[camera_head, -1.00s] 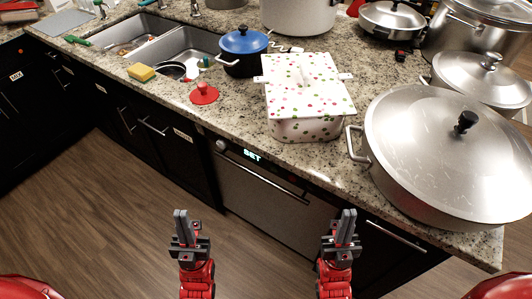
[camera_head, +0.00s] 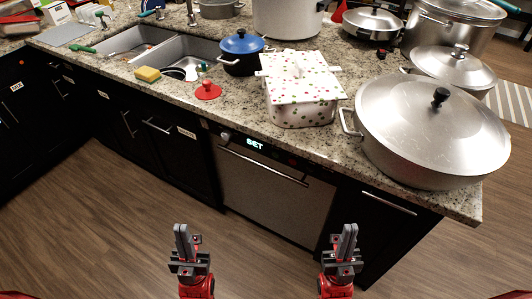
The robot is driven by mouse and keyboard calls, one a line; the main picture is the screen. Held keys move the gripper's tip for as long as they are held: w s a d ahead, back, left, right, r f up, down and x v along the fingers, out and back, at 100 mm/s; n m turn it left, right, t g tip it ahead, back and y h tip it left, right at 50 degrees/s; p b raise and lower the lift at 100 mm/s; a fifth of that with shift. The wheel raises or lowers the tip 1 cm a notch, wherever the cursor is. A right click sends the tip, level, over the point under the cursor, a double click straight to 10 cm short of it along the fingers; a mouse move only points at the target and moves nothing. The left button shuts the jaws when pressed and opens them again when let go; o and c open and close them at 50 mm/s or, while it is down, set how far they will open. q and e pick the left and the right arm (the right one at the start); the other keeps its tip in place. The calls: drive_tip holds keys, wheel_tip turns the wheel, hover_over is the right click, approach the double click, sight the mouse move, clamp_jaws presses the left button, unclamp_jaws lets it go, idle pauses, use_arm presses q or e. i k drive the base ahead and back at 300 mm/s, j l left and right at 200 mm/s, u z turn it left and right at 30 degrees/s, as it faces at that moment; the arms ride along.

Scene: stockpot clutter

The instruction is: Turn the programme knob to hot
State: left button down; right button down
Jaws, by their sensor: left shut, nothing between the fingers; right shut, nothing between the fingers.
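The dishwasher (camera_head: 268,203) is built in under the counter, with its door shut. A small round grey knob (camera_head: 225,136) sits at the left end of its black control strip; its setting is too small to read. A lit display (camera_head: 254,143) to the right of the knob reads "SET". My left gripper (camera_head: 181,232) and my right gripper (camera_head: 348,232) are both shut and empty. They show low in the view, apart from the dishwasher and below the knob in the picture.
The counter (camera_head: 225,115) above holds a spotted lidded dish (camera_head: 302,110), a large lidded pan (camera_head: 430,145), a blue-lidded pot (camera_head: 243,62) and a red round thing with a knob (camera_head: 208,90). A bar handle (camera_head: 262,165) juts from the dishwasher. Open wooden floor (camera_head: 90,230) lies at left.

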sight(226, 135)
drive_tip(key=j, duration=0.8)
drive_tip(key=i+j+u, duration=0.15)
drive_tip(key=j, duration=0.65)
